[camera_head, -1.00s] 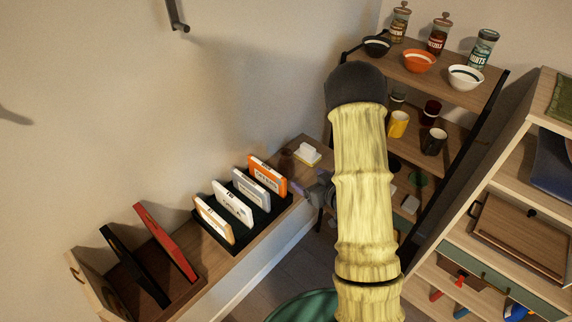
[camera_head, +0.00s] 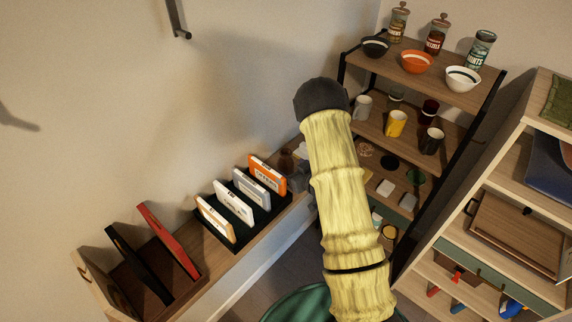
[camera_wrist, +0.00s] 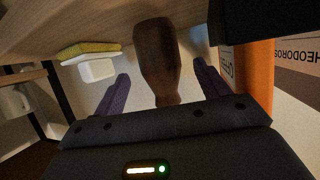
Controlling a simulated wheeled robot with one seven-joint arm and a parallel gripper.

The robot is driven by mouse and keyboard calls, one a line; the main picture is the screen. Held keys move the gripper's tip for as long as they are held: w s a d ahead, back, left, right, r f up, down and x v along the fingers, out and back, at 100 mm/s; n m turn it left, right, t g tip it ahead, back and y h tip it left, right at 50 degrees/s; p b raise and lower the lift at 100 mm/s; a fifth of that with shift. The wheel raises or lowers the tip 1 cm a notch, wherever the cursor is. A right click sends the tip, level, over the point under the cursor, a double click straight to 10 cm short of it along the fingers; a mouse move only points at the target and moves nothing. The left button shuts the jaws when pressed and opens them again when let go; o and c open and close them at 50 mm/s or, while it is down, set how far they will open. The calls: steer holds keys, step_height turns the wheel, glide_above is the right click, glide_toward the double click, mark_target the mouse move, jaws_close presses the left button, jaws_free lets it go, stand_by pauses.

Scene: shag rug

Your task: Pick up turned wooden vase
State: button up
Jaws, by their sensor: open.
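The turned wooden vase (camera_wrist: 158,60) is dark brown and smooth, and it shows large in the middle of the wrist view. In the head view it is a small dark shape (camera_head: 286,161) on the wall ledge, just beyond the orange book. My gripper (camera_wrist: 160,72) is open, with a purple finger on either side of the vase. Gaps show between the vase and both fingers in the wrist view. In the head view my arm hides most of the gripper.
The orange book (camera_head: 267,175) stands in a dark rack close beside the vase; it also shows at the right in the wrist view (camera_wrist: 258,75). A white block with a yellow top (camera_wrist: 97,68) lies on the other side. A shelf with bowls (camera_head: 417,62) and mugs stands behind.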

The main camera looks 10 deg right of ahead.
mark_target(290, 167)
steer(key=p+x, duration=0.1)
steer(key=x, duration=0.4)
steer(key=shift+s, duration=0.25)
steer(key=shift+r, duration=0.1)
steer(key=shift+c, duration=0.4)
steer(key=shift+w, duration=0.1)
steer(key=c, duration=1.1)
